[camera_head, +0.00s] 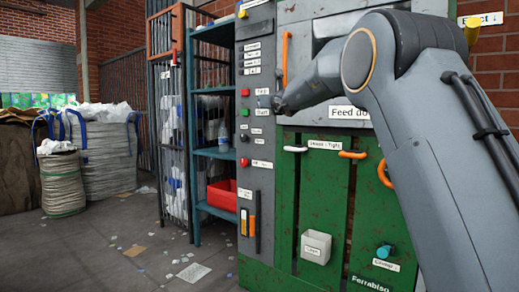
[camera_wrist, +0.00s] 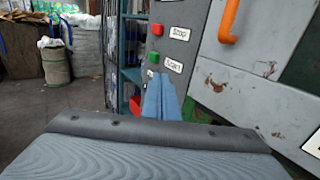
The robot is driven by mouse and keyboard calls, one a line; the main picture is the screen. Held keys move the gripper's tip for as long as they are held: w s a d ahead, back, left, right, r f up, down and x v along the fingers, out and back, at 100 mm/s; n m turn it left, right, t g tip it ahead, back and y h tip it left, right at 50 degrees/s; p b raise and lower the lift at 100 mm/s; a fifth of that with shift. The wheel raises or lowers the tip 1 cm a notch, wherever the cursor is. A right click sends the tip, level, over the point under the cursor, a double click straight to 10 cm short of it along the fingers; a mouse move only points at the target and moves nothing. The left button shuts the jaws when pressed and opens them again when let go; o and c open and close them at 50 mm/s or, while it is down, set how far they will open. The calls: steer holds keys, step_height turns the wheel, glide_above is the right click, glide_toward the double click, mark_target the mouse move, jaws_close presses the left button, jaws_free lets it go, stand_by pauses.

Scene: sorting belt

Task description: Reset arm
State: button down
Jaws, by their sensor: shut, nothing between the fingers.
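My gripper (camera_head: 278,104) is shut and empty, with its tip in front of the right edge of the grey control panel (camera_head: 257,60). In the wrist view its blue-grey fingers (camera_wrist: 161,98) lie together and cover part of the "Start" label (camera_wrist: 174,64). Just above the fingertips is a green button (camera_wrist: 153,57), with a red button (camera_wrist: 157,29) beside the "Stop" label above it. I cannot tell whether the fingers touch the panel. My arm comes in from the right across the machine.
An orange handle (camera_head: 285,58) stands upright beside my gripper. Green machine doors (camera_head: 310,205) with handles are below. Left of the panel is a blue shelf (camera_head: 216,153) with a red bin (camera_head: 222,195). Sacks (camera_head: 105,150) stand at the far left; scraps litter the floor between.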

steer(key=s+a+f+n+g+y, duration=0.5)
steer(key=s+a+f+n+g, duration=0.3)
steer(key=s+a+f+n, duration=1.2)
steer(key=s+f+n+g+h, duration=0.1)
steer(key=s+f+n+g, duration=0.25)
steer(key=s+f, duration=0.45)
steer(key=s+f+n+g+h, duration=0.15)
steer(key=s+f+n, duration=0.3)
steer(key=s, duration=0.85)
steer(key=s+f+n+g+h, duration=0.1)
steer(key=s+f+n+g, duration=0.25)
steer(key=s+f, duration=0.5)
steer(key=s+d+f+n+g+h, duration=0.1)
steer(key=s+d+f+n+h, duration=0.2)
steer(key=s+d, duration=0.45)
steer(key=s+d+f+n+h, duration=0.25)
steer(key=s+d+n, duration=0.3)
steer(key=s, duration=0.45)
steer(key=d+r+m+p, duration=0.3)
steer(key=d+r+p, duration=0.6)
steer(key=r+p, duration=0.3)
steer(key=d+r+m+p, duration=0.3)
steer(key=d+r+p, duration=0.7)
steer(key=r+p, duration=0.3)
steer(key=shift+s+d+p, duration=0.15)
steer(key=shift+d+p, duration=0.1)
steer(key=shift+p, duration=0.95)
steer(key=shift+r, duration=0.1)
